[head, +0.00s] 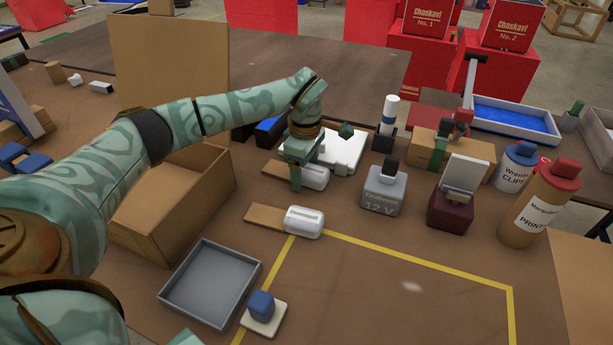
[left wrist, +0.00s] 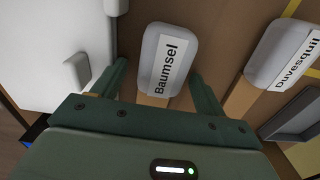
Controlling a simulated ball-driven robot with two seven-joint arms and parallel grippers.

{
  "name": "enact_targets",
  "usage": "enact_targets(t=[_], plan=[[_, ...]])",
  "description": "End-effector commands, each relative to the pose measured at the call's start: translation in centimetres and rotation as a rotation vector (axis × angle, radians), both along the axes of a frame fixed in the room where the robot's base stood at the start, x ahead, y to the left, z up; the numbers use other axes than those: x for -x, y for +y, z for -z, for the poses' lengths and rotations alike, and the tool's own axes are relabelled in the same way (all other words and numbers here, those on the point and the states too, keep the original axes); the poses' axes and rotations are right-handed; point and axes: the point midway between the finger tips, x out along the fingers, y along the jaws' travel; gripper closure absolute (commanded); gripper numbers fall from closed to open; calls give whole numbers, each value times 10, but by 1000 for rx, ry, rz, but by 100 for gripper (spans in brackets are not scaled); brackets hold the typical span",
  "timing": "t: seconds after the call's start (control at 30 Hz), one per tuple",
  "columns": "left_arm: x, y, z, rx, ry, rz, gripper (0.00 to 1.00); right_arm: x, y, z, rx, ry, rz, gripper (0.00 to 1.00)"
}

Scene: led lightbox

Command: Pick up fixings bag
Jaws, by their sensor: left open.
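No item that I can clearly tell to be a fixings bag shows in either view. My left gripper (head: 297,184) is open, pointing down at a white rounded item on a tan strip (head: 315,177). In the left wrist view this item reads "Baumsel" (left wrist: 167,62) and lies between the spread fingers of my left gripper (left wrist: 158,74). Whether the fingers touch it I cannot tell. A similar white item, labelled "Duvesquil" (left wrist: 285,55), lies beside it, nearer the front in the head view (head: 303,222). My right gripper is not in view.
An open cardboard box (head: 150,215) stands left of the gripper. A grey tray (head: 252,278) lies in front. A white box-like thing (head: 345,150) is close behind the gripper. A grey 12 V block (head: 383,190) stands to the right. The yellow-taped area (head: 400,300) is mostly clear.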

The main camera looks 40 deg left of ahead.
Motion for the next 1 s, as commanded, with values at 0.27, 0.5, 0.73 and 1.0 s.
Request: enact_targets(t=[0.27,0.5,0.73,1.0], plan=[[0,0,-2,0,-1,0,66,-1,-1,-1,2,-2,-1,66],[0,0,-2,1,-1,0,83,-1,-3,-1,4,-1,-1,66],[-1,0,-13,1,-4,0,83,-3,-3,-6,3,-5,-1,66],[7,-18,-64,0,-8,5,83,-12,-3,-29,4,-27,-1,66]])
